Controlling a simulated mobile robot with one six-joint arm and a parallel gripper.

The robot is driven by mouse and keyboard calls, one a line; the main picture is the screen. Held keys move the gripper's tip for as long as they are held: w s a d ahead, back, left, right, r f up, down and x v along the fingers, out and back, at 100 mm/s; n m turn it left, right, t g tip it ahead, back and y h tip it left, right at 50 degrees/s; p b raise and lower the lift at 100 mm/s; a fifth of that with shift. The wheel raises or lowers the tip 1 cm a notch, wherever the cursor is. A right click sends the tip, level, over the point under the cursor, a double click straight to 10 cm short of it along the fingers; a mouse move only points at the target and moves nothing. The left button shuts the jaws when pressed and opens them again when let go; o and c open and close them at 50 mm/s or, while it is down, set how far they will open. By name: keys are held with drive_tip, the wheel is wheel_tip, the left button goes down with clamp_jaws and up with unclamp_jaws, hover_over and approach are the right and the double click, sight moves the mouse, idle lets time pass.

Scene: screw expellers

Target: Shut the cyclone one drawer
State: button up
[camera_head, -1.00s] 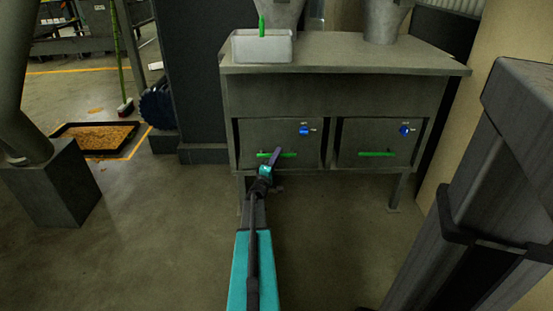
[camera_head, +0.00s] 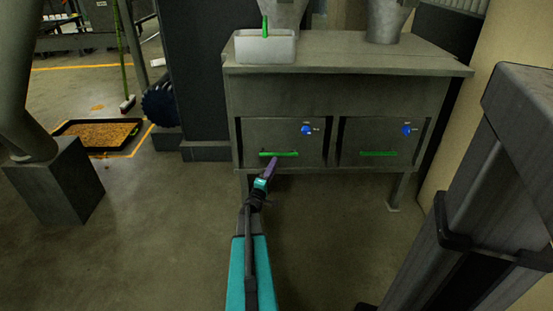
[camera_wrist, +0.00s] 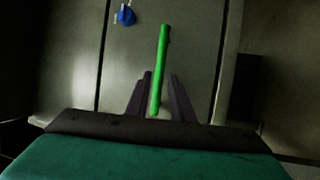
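A grey metal cabinet (camera_head: 340,92) has two drawers side by side under its top, each with a green bar handle and a blue knob. The labels are too small to read, so I cannot tell which is cyclone one. The left drawer (camera_head: 262,135) and the right drawer (camera_head: 375,135) both look flush with the cabinet front. My gripper (camera_head: 271,163) is just below the left drawer's green handle (camera_head: 285,154). In the wrist view, my gripper's fingers (camera_wrist: 160,97) are apart, with the handle (camera_wrist: 162,60) appearing between them. Its blue knob (camera_wrist: 126,15) shows too. Finger contact with the handle cannot be seen.
A white bin (camera_head: 264,48) with a green handle stands on the cabinet top, beside metal hoppers (camera_head: 388,20). A tray of brown material (camera_head: 95,134) lies on the floor at left. A dark post (camera_head: 490,190) stands at right. The floor before the cabinet is clear.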

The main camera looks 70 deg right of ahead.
drive_tip(key=p+v, duration=0.1)
drive_tip(key=v, duration=0.5)
drive_tip(key=shift+a, duration=0.2)
